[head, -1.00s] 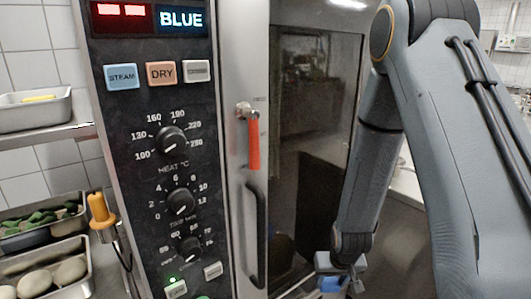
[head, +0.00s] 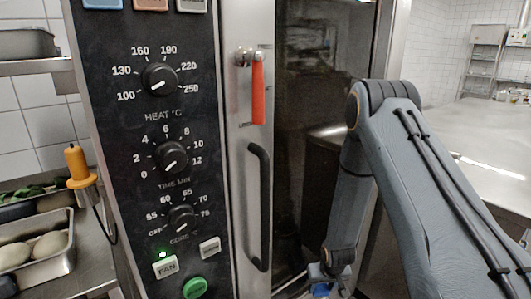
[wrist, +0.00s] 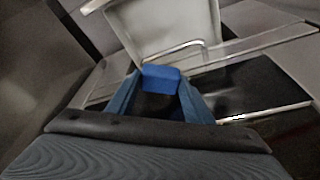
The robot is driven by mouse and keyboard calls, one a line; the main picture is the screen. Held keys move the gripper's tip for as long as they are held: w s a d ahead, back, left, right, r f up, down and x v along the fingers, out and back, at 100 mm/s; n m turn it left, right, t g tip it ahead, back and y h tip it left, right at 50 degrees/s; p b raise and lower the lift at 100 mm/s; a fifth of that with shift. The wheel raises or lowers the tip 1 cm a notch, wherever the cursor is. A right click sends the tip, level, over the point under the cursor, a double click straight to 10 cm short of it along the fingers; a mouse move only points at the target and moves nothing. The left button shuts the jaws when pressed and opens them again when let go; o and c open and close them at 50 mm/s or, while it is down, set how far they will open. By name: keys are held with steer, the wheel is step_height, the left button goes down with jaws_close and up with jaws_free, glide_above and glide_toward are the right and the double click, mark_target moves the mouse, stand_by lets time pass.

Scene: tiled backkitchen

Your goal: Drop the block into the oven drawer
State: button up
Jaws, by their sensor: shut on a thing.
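My gripper (wrist: 158,90) is shut on a blue block (wrist: 161,78), held between its two fingertips in the wrist view. In the head view my gripper is at the bottom edge, in front of the oven's lower part, and a bit of the blue block (head: 320,290) shows there. The oven (head: 150,110) has a dark control panel, a door with a red handle (head: 257,92) and a dark vertical bar. In the wrist view a pale, rimmed open shape (wrist: 165,30) lies beyond the block. I cannot tell for sure whether it is the oven drawer.
An orange-handled probe (head: 78,165) hangs left of the control panel. A metal pan with pale round items (head: 40,250) stands at lower left. A steel worktop (head: 480,165) stands at right. A dark panel with a bright edge (wrist: 250,90) lies right of my gripper in the wrist view.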

mark_target(320, 295)
steer(key=shift+f+b, duration=1.55)
steer(key=shift+f, duration=0.9)
steer(key=o, duration=1.2)
steer(key=shift+c, duration=0.2)
steer(key=shift+v, duration=3.95)
